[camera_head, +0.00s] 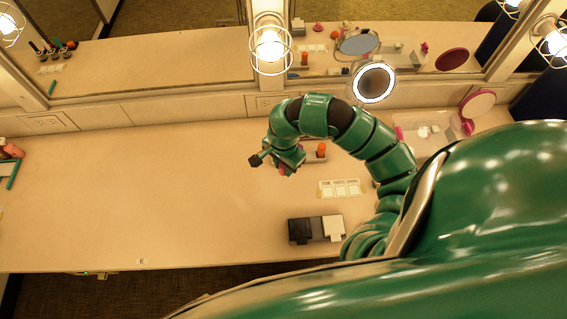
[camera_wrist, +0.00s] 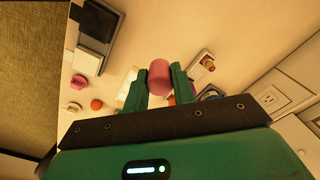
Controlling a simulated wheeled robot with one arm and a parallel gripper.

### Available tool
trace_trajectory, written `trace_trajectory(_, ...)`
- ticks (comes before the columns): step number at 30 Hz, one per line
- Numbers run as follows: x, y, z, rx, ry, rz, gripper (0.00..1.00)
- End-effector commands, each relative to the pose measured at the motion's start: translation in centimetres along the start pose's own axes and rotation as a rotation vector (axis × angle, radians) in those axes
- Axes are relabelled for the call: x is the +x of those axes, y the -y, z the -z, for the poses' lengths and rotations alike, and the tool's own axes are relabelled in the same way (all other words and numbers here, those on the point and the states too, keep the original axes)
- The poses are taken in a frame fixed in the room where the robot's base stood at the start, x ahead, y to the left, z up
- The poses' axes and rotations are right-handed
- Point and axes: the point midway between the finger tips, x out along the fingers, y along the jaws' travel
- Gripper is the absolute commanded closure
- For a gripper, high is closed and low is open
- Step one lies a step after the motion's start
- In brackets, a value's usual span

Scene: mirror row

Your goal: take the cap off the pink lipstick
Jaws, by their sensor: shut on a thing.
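My gripper (camera_head: 284,163) is above the counter near the picture's middle in the head view, with a small bit of pink showing at it. In the wrist view, the two green fingers (camera_wrist: 160,88) are shut on the pink lipstick (camera_wrist: 158,75), a smooth pink cylinder. Its upper end sticks out between the fingertips. I cannot tell where the cap meets the body, or whether this is the whole lipstick or only one part. The lower part is hidden by the gripper.
A white-and-black box (camera_head: 315,229) and a printed card (camera_head: 340,188) lie on the counter. An orange item (camera_head: 321,149) stands in a small holder behind my arm. A lit round mirror (camera_head: 373,82) stands at the back. The counter's left (camera_head: 150,190) is mostly clear.

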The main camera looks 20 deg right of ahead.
Motion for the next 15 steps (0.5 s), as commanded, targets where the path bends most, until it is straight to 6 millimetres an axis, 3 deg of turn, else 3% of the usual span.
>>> trace_trajectory(15,-1.13,0.0,-0.03,-0.001,0.0,0.0,0.95)
